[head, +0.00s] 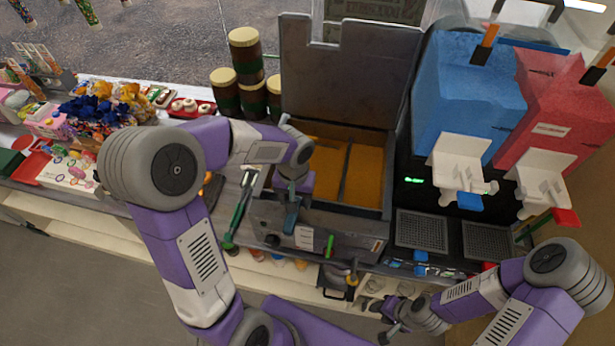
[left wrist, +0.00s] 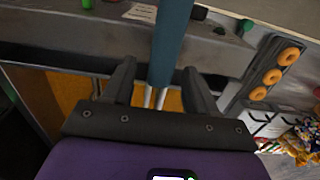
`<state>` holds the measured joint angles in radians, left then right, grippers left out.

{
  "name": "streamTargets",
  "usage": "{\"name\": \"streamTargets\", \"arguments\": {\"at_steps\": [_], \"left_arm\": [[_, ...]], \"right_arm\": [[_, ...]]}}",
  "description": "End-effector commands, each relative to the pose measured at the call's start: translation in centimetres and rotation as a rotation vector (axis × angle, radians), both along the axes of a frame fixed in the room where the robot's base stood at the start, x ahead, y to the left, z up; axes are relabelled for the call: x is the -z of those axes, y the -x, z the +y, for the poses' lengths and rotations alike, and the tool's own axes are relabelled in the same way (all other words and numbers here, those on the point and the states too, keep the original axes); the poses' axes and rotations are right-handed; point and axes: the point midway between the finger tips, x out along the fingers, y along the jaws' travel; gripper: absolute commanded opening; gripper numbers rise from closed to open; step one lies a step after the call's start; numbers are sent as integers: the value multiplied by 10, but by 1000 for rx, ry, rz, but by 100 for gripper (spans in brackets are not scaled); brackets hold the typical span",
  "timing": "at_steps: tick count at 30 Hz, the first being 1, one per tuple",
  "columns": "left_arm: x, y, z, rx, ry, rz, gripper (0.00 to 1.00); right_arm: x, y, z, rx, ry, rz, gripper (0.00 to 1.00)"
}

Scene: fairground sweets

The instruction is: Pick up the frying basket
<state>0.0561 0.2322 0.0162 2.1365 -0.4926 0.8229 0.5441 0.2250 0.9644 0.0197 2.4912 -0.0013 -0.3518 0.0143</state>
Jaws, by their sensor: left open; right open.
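The frying basket's blue handle (head: 291,217) sticks out over the front edge of the fryer (head: 350,219). In the left wrist view, the blue handle (left wrist: 172,45) runs down to thin metal wires between my fingers. The basket's body is hidden behind my gripper. My left gripper (left wrist: 160,66) is open, one finger on each side of the handle; I cannot tell whether either touches it. In the head view, its fingertips are hidden by my arm. My right gripper (head: 388,320) is open and empty, low in front of the counter, well away from the basket.
Orange oil (head: 364,175) fills the fryer, with a tall metal back panel (head: 345,75) behind. Green-handled tongs (head: 238,214) lie left of it. Blue (head: 465,95) and red (head: 555,110) slush machines stand right.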

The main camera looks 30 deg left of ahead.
Motion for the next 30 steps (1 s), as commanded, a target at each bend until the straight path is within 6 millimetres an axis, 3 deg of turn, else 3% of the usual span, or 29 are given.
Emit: {"name": "streamTargets", "arguments": {"at_steps": [3, 11, 22, 30], "left_arm": [[12, 0, 0, 1, 0, 1, 57], [14, 0, 0, 0, 1, -1, 57], [14, -1, 0, 1, 1, -2, 1], [13, -1, 0, 1, 1, -5, 0]], "right_arm": [[1, 0, 0, 0, 0, -1, 40], [1, 0, 0, 0, 0, -1, 40], [1, 0, 0, 0, 0, -1, 40], [1, 0, 0, 0, 0, -1, 40]]}}
